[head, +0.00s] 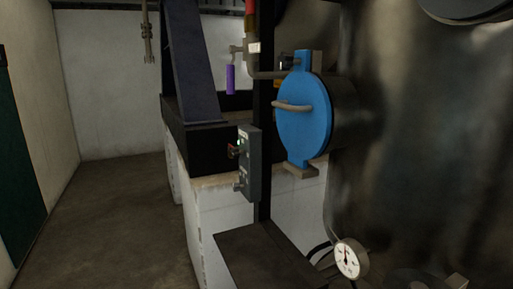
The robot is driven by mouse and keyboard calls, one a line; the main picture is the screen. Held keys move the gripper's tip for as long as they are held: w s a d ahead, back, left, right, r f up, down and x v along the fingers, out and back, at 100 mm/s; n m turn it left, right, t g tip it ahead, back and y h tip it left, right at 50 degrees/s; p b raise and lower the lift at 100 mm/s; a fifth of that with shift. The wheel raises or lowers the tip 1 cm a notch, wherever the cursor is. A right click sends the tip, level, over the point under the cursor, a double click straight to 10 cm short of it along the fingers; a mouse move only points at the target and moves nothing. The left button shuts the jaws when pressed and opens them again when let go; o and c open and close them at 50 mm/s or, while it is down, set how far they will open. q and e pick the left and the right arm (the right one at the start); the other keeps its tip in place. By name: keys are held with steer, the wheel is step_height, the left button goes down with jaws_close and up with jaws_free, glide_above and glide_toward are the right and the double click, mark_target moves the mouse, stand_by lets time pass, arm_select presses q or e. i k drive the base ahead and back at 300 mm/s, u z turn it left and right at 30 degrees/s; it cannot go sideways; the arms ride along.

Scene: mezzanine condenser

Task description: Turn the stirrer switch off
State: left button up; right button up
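A narrow grey control box (254,165) is fixed upright to a black post near the middle of the head view. Its front faces left and is seen at a steep angle. A small green lamp (239,143) shows near its top. A small reddish control (233,151) sticks out just below the lamp, and a grey knob-like part (238,186) sticks out lower down. I cannot tell which of these is the stirrer switch, nor read its position or any label. Neither of my grippers is in view.
A blue round hatch (312,125) with a curved handle is right of the box, on a large dark vessel (430,150). A dial gauge (349,259) is low down. A dark flat slab (262,252) is below the box. Open floor (110,220) lies to the left.

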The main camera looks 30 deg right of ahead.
mark_target(236, 152)
steer(key=z, duration=0.7)
steer(key=i, duration=0.8)
steer(key=z, duration=0.85)
